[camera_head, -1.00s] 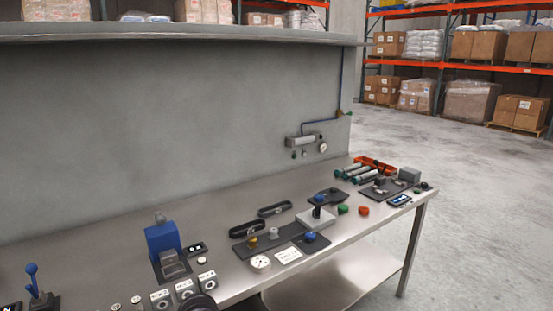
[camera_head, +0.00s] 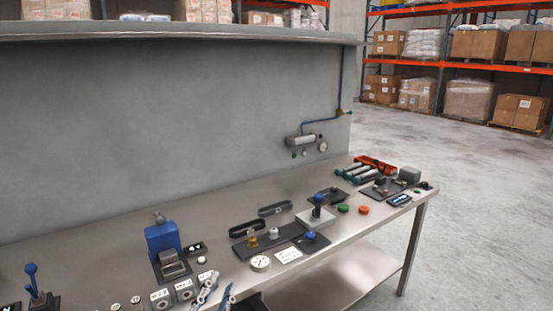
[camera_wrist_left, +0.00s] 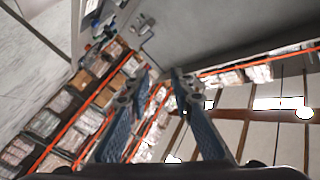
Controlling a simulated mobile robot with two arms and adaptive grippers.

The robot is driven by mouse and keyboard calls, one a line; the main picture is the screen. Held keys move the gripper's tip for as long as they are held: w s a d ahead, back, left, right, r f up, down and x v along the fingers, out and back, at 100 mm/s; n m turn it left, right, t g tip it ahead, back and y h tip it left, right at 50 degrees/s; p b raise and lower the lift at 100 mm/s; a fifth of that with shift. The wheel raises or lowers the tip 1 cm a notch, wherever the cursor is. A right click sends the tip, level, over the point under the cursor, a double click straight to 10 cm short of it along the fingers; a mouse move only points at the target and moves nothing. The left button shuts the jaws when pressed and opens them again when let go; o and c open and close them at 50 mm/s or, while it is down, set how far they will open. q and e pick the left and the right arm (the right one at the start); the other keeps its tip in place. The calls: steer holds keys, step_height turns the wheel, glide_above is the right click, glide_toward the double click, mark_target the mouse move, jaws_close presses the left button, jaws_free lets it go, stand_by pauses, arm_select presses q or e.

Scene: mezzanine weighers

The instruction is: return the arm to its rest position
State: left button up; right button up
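My left gripper (camera_head: 218,291) shows at the bottom edge of the head view, its two blue-grey fingers pointing up in front of the bench's near edge. In the left wrist view the fingers of my left gripper (camera_wrist_left: 161,76) stand apart with nothing between them, so it is open and empty. The rest of the left arm is out of the head view. My right gripper is in neither view.
A steel bench (camera_head: 345,232) carries a blue device (camera_head: 162,240), a dark plate with knobs (camera_head: 280,240), a gauge (camera_head: 260,263), a blue joystick (camera_head: 33,282) and several buttons. A grey panel (camera_head: 170,130) stands behind. Open floor (camera_head: 480,190) lies right, with racks beyond.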

arm_select(q)
steer(key=s+a+f+n+g+y, duration=0.1)
steer(key=s+a+f+n+g, duration=0.15)
steer(key=f, duration=0.35)
steer(key=s+a+f+n+g+y, duration=0.2)
steer(key=a+f, duration=0.2)
steer(key=f, duration=0.2)
steer(key=s+a+f+n+g, duration=0.1)
steer(key=s+f+n+g, duration=0.1)
steer(key=s+f+g, duration=0.65)
steer(key=s+a+f+n+g, duration=0.15)
steer(key=s+f, duration=0.45)
steer(key=s, duration=0.8)
step_height(320, 180, down, 32)
steer(key=s+g+b, duration=0.2)
steer(key=b, duration=0.3)
steer(key=s+a+f+b, duration=0.2)
steer(key=s+f+b, duration=0.3)
steer(key=s+f, duration=1.1)
step_height(320, 180, down, 4)
steer(key=shift+s+a+f+m+g, duration=0.25)
steer(key=shift+s+a+m+g, duration=0.1)
steer(key=shift+s+a+m, duration=0.05)
